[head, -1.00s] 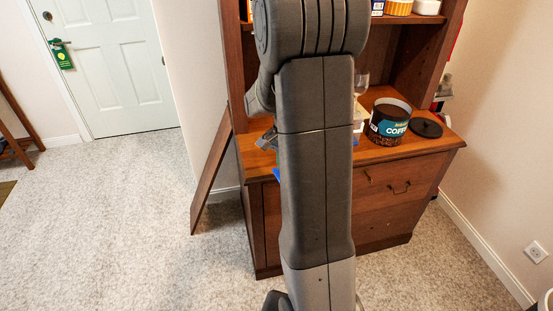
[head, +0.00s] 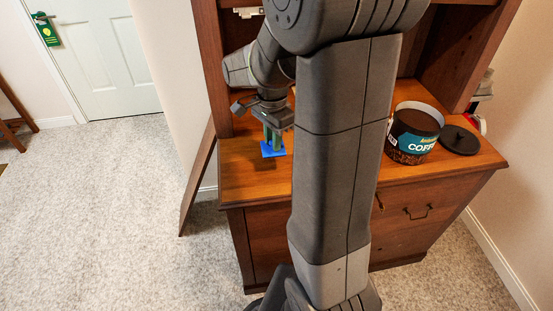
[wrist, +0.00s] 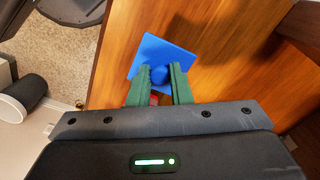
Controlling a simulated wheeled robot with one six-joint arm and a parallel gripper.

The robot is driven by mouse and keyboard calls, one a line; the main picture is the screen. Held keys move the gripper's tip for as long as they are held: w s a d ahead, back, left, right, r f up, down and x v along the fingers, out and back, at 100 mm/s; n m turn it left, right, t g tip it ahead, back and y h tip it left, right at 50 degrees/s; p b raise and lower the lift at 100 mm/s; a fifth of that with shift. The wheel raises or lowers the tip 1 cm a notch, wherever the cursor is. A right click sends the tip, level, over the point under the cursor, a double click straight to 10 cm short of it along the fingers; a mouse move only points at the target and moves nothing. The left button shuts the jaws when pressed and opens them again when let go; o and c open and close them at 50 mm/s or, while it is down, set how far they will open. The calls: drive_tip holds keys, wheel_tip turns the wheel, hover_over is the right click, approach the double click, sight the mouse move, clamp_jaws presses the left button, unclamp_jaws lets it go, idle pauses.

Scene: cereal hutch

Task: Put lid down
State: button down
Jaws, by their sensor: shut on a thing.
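A blue square lid with a round knob (wrist: 175,52) shows in the wrist view. My gripper (wrist: 160,76) has its green fingers closed on the knob. In the head view the lid (head: 266,150) is at the left part of the wooden hutch counter (head: 250,180), below my gripper (head: 273,137). I cannot tell whether the lid touches the counter or hangs just above it. A small red thing shows between the fingers in the wrist view; what it is cannot be told.
An open coffee canister (head: 413,135) stands on the right of the counter, beside a round black lid (head: 459,140). Hutch side walls rise at left and right. My arm hides the counter's middle. The counter around the blue lid looks clear.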

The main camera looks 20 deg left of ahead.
wheel_tip(320, 180, down, 8)
drive_tip(key=shift+r+b, duration=0.25)
drive_tip(key=shift+b, duration=0.2)
drive_tip(key=shift+f, duration=0.2)
drive_tip(key=c, duration=1.3)
unclamp_jaws()
wheel_tip(320, 180, up, 12)
drive_tip(key=shift+r+p, duration=0.2)
drive_tip(key=shift+p, duration=0.7)
drive_tip(key=shift+f, duration=0.15)
